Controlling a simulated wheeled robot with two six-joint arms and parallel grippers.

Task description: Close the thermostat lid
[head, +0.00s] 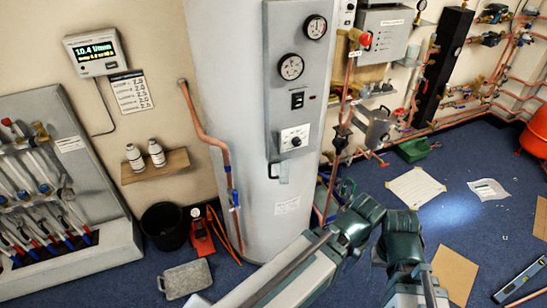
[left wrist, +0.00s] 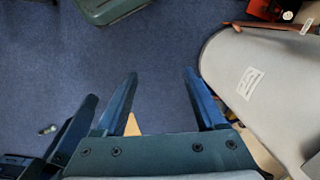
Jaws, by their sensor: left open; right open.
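The thermostat (head: 294,138) is a white plate with a dark dial, low on the grey panel on the tall tank. A small pale lid (head: 283,172) hangs below it, so the dial is uncovered. My left gripper (left wrist: 160,74) is open and empty in the left wrist view, above blue carpet.
The tank (head: 228,110) stands close to my arms and also fills the right of the left wrist view (left wrist: 255,85). Copper pipes (head: 348,105) run right of the panel. A shelf with two bottles (head: 155,165) is at left. Cardboard and papers (head: 416,187) lie on the floor.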

